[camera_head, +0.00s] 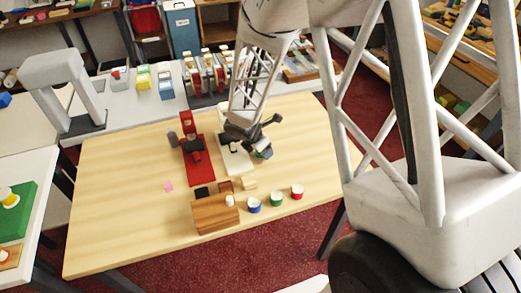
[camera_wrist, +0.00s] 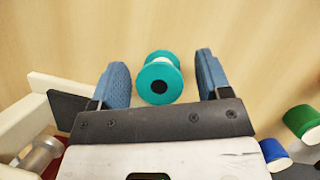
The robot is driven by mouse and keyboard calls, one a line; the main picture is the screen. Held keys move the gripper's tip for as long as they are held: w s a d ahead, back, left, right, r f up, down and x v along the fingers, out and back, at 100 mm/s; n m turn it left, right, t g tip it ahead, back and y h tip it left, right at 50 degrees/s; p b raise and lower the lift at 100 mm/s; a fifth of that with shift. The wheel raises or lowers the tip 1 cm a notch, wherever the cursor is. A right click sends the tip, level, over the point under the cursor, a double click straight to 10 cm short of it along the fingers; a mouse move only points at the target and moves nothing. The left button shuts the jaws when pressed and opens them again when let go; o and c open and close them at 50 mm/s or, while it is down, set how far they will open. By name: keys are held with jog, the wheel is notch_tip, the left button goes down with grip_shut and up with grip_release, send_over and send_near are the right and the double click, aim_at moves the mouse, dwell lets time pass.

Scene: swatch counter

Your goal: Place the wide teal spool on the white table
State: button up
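The teal spool (camera_wrist: 160,78) has wide teal flanges and a pale core. In the wrist view it lies between the two blue finger pads of my gripper (camera_wrist: 163,68), with a gap on both sides. My gripper is open and not touching it. In the head view my gripper (camera_head: 257,140) is over the right part of the wooden table, and a little of the teal spool (camera_head: 265,153) shows beneath it; the fingers hide the rest. A white table (camera_head: 43,163) stands at the left edge, and another white table (camera_head: 128,107) runs along the back.
A red stand (camera_head: 199,165) and a white stand (camera_head: 233,160) are beside my gripper. A green board (camera_head: 17,222) with a yellow spool takes part of the left white table. The wooden table's left is mostly clear.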

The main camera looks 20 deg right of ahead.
jog(key=c, duration=1)
jog(key=shift+r, duration=0.1)
jog(key=shift+r, duration=0.8)
jog(key=shift+s+r, duration=0.15)
jog(key=shift+r, duration=0.8)
jog(key=s, duration=0.5)
jog(key=s+a+r, duration=0.1)
jog(key=s, duration=0.9)
jog(key=shift+s+a+r, duration=0.15)
jog(key=shift+s+a, duration=0.05)
jog(key=shift+s, duration=0.15)
jog(key=shift+w, duration=0.1)
jog(key=w+a+r+m+g+y, duration=0.1)
jog(key=w+r+m, duration=0.5)
jog(key=w, duration=0.8)
jog(key=w+a+r+m+g+y, duration=0.1)
jog(key=w+r+m+g, duration=0.2)
jog(key=w+r+m, duration=0.4)
jog(key=w+a+r+m+g+y, duration=0.1)
jog(key=w+r+m, duration=0.6)
jog(key=w, duration=1.5)
jog(key=shift+w+a+r+m+g+y, duration=0.15)
jog(key=shift+m+g+y, duration=0.2)
jog(key=shift+m, duration=0.3)
jog(key=shift+w+a+f+m+g+y, duration=0.15)
jog(key=shift+m+g+y, duration=0.15)
jog(key=shift+m, duration=0.35)
